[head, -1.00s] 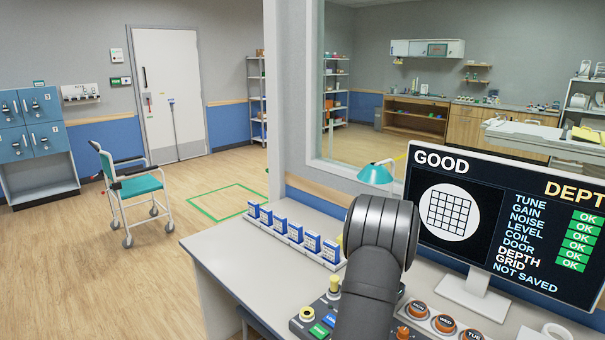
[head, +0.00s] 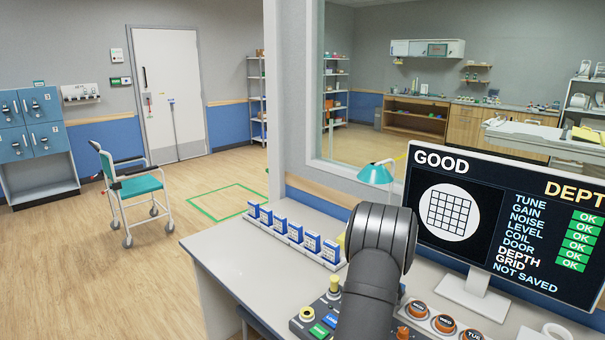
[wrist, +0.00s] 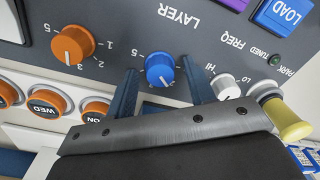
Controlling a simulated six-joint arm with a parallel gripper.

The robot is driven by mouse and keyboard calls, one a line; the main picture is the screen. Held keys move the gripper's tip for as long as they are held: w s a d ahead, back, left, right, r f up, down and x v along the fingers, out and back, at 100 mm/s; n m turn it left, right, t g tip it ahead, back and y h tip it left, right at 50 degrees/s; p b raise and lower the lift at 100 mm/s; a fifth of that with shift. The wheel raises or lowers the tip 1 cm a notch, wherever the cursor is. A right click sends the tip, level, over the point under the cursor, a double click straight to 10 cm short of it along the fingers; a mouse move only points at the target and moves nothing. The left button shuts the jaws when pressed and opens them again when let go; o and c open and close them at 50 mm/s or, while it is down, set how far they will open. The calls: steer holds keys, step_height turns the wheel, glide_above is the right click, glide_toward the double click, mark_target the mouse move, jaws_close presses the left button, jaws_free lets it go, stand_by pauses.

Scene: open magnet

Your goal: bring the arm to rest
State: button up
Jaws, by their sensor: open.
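In the wrist view my gripper (wrist: 160,72) is open. Its two dark blue fingers point at the grey control panel (wrist: 120,22), one to each side of a blue knob (wrist: 160,71). A gap shows between the knob and the fingers, and I cannot tell how high above the panel the tips are. In the head view my dark arm stands over the desk's front and hides my gripper. The monitor (head: 510,225) reads "GOOD" with a grid picture, several green OK marks and "NOT SAVED".
An orange knob (wrist: 72,45), a white knob (wrist: 224,87) and a yellow-topped lever (wrist: 288,119) stand near my fingers. Orange day buttons (head: 443,324) line the desk front. A row of blue-white boxes (head: 294,234) and a teal lamp (head: 375,173) stand behind. The desk's left part is clear.

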steer(key=shift+n, duration=0.8)
steer(key=shift+r+n, duration=0.25)
steer(key=shift+n, duration=0.15)
steer(key=shift+d+r, duration=0.1)
steer(key=shift+r, duration=2.3)
step_height(320, 180, up, 12)
steer(key=a+n, duration=0.1)
steer(key=n, duration=0.3)
steer(key=shift+h, duration=0.4)
steer(key=f, duration=1.7)
steer(key=shift+d+f, duration=0.15)
steer(key=shift+d, duration=0.15)
steer(key=shift+c, duration=0.2)
steer(key=c, duration=1)
